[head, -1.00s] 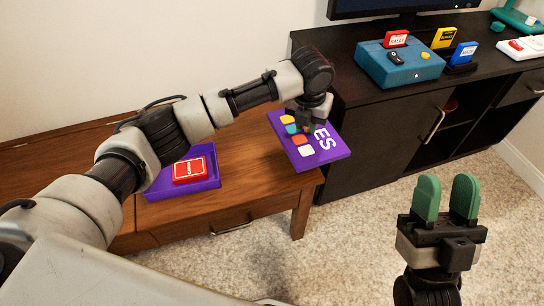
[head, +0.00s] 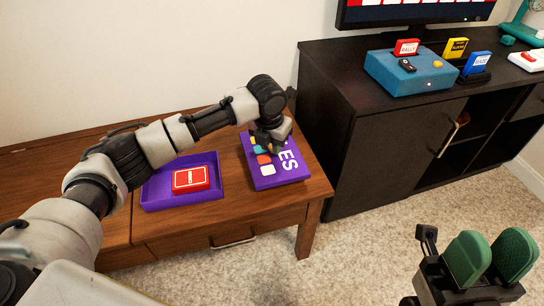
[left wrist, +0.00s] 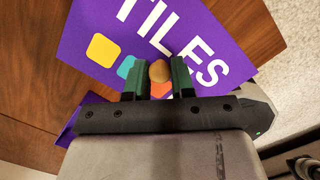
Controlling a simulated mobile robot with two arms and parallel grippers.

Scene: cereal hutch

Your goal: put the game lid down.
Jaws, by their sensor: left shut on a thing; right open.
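The game lid (head: 291,177) is a flat purple panel with white letters and coloured squares. It is over the right end of the wooden table, right of the open box. I cannot tell whether it touches the wood. My left gripper (head: 268,148) is shut on the lid's round tan knob, which shows between the green fingers (left wrist: 158,78) in the left wrist view, with the lid (left wrist: 85,42) beneath. The purple game box (head: 180,205) sits open with a red block inside. My right gripper (head: 489,258) is open and empty over the carpet.
The wooden table (head: 165,238) has a narrow bare strip between box and lid; its right edge is close to the lid. A dark cabinet (head: 385,145) stands to the right, with a blue console (head: 410,75), cartridges and a screen (head: 415,12).

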